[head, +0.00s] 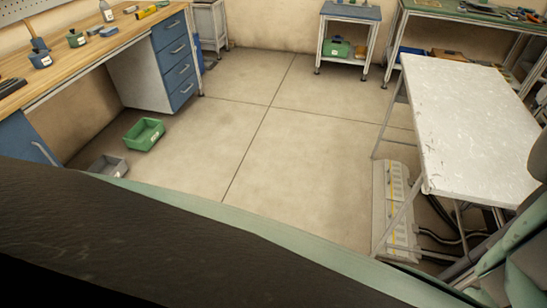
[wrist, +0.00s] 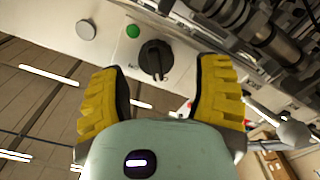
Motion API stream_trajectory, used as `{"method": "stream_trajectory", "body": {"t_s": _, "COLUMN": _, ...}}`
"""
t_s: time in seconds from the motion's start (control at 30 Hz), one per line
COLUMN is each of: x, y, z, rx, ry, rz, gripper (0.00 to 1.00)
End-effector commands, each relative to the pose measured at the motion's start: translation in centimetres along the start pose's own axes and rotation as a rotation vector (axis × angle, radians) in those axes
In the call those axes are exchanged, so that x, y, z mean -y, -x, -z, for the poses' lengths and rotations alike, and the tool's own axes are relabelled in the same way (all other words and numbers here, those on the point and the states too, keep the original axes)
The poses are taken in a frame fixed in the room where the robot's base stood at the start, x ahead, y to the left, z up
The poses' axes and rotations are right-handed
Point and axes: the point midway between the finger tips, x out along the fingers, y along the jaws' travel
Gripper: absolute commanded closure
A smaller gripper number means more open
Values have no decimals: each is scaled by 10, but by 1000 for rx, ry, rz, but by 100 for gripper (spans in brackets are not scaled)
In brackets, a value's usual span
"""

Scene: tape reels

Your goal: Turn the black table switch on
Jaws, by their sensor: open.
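The black table switch (wrist: 155,58) shows in the wrist view as a round rotary knob with a raised grip on a pale panel. Small lettering sits beside it, too blurred to read fully. My gripper (wrist: 160,85) is open, with one yellow ribbed finger to the left of the knob and one to the right. The knob lies just beyond the fingertips, in the gap between them; I cannot tell whether they touch it. The head view shows neither the switch nor my gripper's fingers.
A green round button (wrist: 133,31) and a grey round cap (wrist: 86,29) sit left of the knob. Metal machinery (wrist: 245,25) is at upper right, close to the right finger. In the head view, a white table (head: 470,120) stands right, a wooden workbench (head: 75,60) left, with open floor between.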

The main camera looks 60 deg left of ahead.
Motion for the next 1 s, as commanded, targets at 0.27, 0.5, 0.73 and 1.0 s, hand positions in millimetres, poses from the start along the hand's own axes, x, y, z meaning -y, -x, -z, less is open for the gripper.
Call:
{"method": "stream_trajectory", "body": {"t_s": 0.27, "x": -2, "y": -4, "z": 0, "rx": 2, "ry": 0, "rz": -3, "gripper": 36}}
{"method": "stream_trajectory", "body": {"t_s": 0.5, "x": -2, "y": -4, "z": 0, "rx": 2, "ry": -1, "rz": -3, "gripper": 48}}
{"method": "stream_trajectory", "body": {"t_s": 0.73, "x": -2, "y": -4, "z": 0, "rx": 2, "ry": -1, "rz": -3, "gripper": 72}}
{"method": "stream_trajectory", "body": {"t_s": 1.0, "x": -2, "y": -4, "z": 0, "rx": 2, "ry": -1, "rz": -3, "gripper": 100}}
